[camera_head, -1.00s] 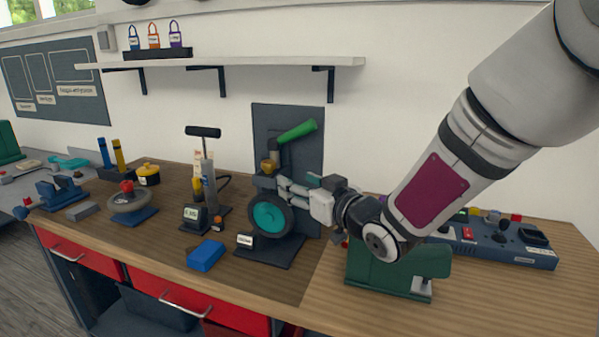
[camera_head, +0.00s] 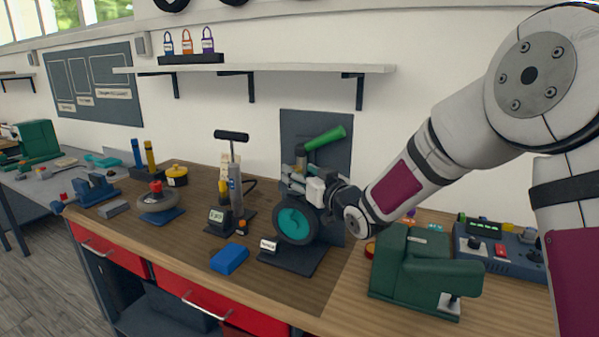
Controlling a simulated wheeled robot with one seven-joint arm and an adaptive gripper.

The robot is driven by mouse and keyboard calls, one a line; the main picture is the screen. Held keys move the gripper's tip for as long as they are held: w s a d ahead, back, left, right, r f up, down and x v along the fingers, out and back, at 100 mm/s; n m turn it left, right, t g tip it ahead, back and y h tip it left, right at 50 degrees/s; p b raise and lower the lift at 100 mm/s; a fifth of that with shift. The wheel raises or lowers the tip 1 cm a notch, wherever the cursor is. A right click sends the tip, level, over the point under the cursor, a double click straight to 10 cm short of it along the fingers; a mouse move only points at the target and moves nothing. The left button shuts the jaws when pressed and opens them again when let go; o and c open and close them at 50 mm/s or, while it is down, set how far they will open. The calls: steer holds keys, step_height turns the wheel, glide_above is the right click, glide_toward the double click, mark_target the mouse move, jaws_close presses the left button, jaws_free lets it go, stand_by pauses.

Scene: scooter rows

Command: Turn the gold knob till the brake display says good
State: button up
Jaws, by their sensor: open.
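The brake stand has a dark upright back plate (camera_head: 316,130), a green lever (camera_head: 325,138) and a teal-hubbed wheel (camera_head: 294,224) with a dark tyre. My gripper (camera_head: 290,183) is open at the top of the wheel, just below the lever. The gold knob does not show now; my gripper's fingers cover the area above the wheel where it showed earlier. I cannot tell whether the fingers touch it. A small white-faced display (camera_head: 268,245) stands at the wheel's foot; its writing is too small to read.
A pump (camera_head: 235,180) with a small readout stands left of the wheel, and a blue block (camera_head: 230,258) lies in front. A green vise-like block (camera_head: 420,270) and a control box (camera_head: 500,245) are at right. A shelf (camera_head: 300,69) hangs above.

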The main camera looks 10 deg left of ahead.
steer(key=shift+w+a, duration=0.4)
steer(key=shift+w, duration=0.05)
steer(key=c, duration=1.1)
steer(key=shift+c, duration=0.2)
